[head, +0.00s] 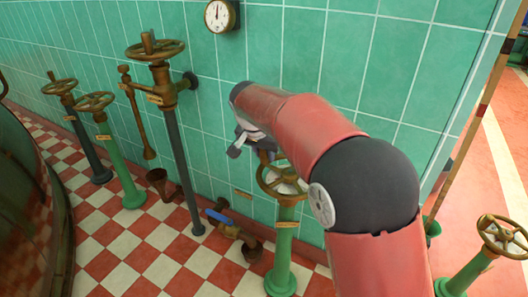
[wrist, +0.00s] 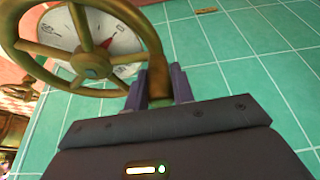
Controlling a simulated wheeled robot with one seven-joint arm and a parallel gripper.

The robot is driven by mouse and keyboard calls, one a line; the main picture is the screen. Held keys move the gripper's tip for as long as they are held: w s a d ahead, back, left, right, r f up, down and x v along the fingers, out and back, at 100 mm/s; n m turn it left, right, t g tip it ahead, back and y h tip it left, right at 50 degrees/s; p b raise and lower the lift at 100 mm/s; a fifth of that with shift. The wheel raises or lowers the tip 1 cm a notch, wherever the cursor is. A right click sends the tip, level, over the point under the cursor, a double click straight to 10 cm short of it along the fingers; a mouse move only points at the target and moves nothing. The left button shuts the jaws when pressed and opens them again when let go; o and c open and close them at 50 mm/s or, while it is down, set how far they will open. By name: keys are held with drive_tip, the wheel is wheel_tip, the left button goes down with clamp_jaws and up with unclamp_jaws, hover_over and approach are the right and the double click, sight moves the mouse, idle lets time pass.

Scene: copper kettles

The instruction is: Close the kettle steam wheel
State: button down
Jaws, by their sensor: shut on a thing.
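A brass handwheel (head: 285,183) with a white dial under its spokes tops a green post (head: 283,255) in the middle of the head view. In the wrist view the wheel (wrist: 92,61) fills the upper left, and a red pointer shows on the dial (wrist: 118,40). My gripper (head: 262,152) is at the wheel's far side. In the wrist view my gripper (wrist: 158,86) is shut on the wheel's upright brass handle (wrist: 158,76), one purple finger on each side. The fingertips are partly hidden behind the handle. I cannot read a label naming this wheel.
Other brass wheels stand at left (head: 95,101), on a tall dark pipe (head: 155,50) and at lower right (head: 503,237). A blue-handled valve (head: 218,216) sits low by the tiled wall (head: 350,55). A large copper kettle (head: 22,195) bounds the left.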

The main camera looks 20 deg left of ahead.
drive_tip(key=shift+w+r, duration=0.1)
drive_tip(key=c, duration=1.2)
unclamp_jaws()
drive_tip(key=v, duration=0.7)
drive_tip(key=shift+s+r, duration=0.25)
drive_tip(key=shift+r, duration=0.05)
